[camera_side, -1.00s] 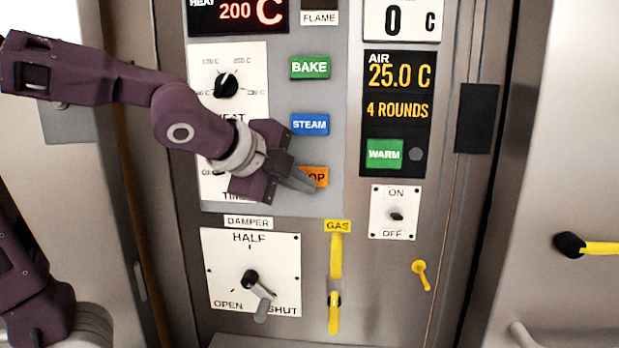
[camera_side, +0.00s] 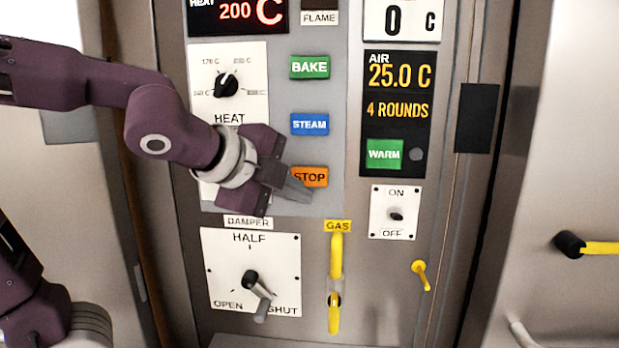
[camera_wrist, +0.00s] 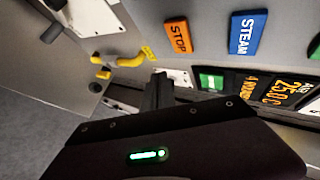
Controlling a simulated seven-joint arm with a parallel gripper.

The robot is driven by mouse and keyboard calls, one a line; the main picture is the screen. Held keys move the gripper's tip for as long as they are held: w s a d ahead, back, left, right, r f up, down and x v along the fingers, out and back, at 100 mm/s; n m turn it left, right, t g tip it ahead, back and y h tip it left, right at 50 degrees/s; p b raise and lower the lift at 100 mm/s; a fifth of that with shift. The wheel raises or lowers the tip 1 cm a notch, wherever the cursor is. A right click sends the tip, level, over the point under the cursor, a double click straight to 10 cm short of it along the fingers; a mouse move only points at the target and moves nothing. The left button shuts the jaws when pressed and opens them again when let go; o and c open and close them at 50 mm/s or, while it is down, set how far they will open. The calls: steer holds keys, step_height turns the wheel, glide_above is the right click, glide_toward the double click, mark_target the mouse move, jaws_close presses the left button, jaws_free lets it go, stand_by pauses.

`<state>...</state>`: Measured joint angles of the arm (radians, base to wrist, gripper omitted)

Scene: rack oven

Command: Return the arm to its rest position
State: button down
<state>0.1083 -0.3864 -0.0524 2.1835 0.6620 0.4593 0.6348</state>
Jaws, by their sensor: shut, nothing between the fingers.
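My gripper (camera_side: 300,191) is shut and empty in front of the oven's control panel, just left of and below the orange STOP button (camera_side: 309,177) in the side view. In the wrist view my gripper's fingers (camera_wrist: 160,88) point toward the panel, and the STOP button (camera_wrist: 179,37) shows above them. I cannot tell the exact gap between fingertips and panel. My gripper and wrist hide the timer dial and part of its plate below the heat knob (camera_side: 226,85).
The blue STEAM button (camera_side: 309,124) and green BAKE button (camera_side: 309,67) sit above STOP. The damper lever (camera_side: 257,294) and yellow gas handle (camera_side: 335,262) stick out below. An on/off switch (camera_side: 396,215) is to the right. A yellow-and-black handle (camera_side: 585,246) stands at far right.

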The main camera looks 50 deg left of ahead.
steer(key=s+d+f+n+g+h, duration=0.1)
steer(key=s+f+n+g, duration=0.2)
steer(key=s+f+n, duration=0.2)
steer(key=s+d+f+n+g+h, duration=0.1)
steer(key=s+f+n+g, duration=0.1)
steer(key=s+f+n, duration=0.3)
steer(key=s+n, duration=0.4)
steer(key=s, duration=0.3)
steer(key=shift+s+g, duration=0.4)
